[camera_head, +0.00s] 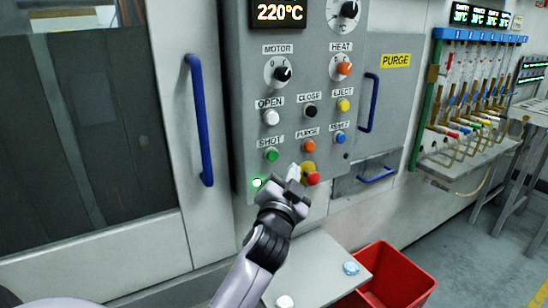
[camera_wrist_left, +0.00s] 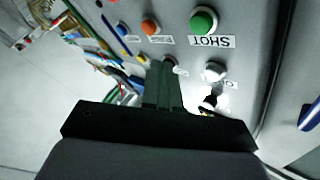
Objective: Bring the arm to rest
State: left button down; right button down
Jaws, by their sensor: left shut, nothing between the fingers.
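My left arm comes in from the bottom left in the head view. Its left gripper (camera_head: 292,174) is shut and empty, in front of the lower edge of the grey control panel (camera_head: 325,115). It partly covers the yellow base of a red mushroom button (camera_head: 313,178). I cannot tell whether it touches the panel. In the left wrist view the closed fingers (camera_wrist_left: 163,70) point at the panel, which shows upside down. The green SHOT button (camera_wrist_left: 203,20) is close ahead of them there; it also shows in the head view (camera_head: 271,155). My right gripper is not seen.
Blue handles (camera_head: 200,120) stick out beside the panel. Below the gripper are a pale shelf (camera_head: 318,262) with small pieces on it and a red bin (camera_head: 405,275). A rack of hoses (camera_head: 465,100) stands at right. Grey floor (camera_head: 490,265) is clear at lower right.

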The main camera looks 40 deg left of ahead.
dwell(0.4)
pick_arm(q)
jog(key=s+d+f+g+h, duration=0.25)
jog(key=s+f, duration=0.25)
jog(key=f, duration=0.4)
jog(key=s+d+f+g+h, duration=0.1)
jog(key=s+d+f+h, duration=0.25)
jog(key=f, duration=0.55)
jog(key=s+d+f+g+h, duration=0.25)
jog(key=s+f, duration=0.25)
jog(key=f, duration=0.4)
jog(key=s+d+f+g+h, duration=0.1)
jog(key=s+d+f, duration=0.3)
jog(key=s+f, duration=0.3)
jog(key=s, duration=0.4)
jog(key=shift+d+n+g, duration=0.15)
jog(key=shift+n+g, duration=0.15)
jog(key=shift+g, duration=0.1)
